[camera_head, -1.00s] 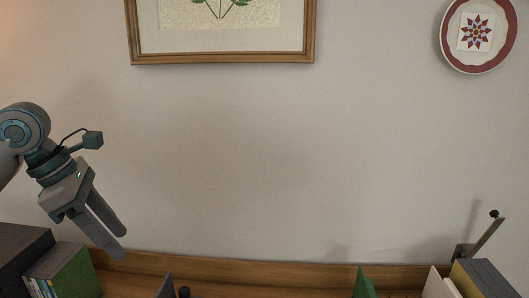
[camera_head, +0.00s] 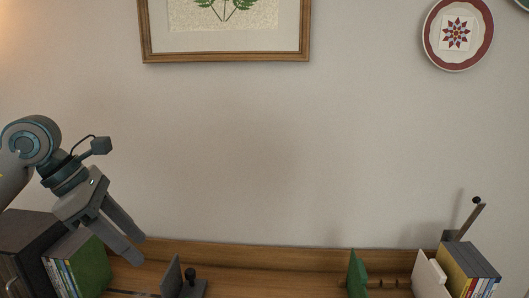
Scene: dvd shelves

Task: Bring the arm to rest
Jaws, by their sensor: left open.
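My left gripper (camera_head: 137,251) hangs at the left of the head view, pointing down and to the right. Its two fingers are apart with nothing between them. Its fingertips show in front of the back part of the wooden shelf top (camera_head: 230,284), to the right of a green case. I cannot tell whether they touch anything. My right gripper is not in view.
At the left stand a dark box (camera_head: 27,236) and a green case (camera_head: 91,262) beside thin cases. A dark bookend (camera_head: 172,278), a green upright piece (camera_head: 357,273), a white piece (camera_head: 428,275) and grey-yellow cases (camera_head: 466,265) stand along the shelf. The middle is clear.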

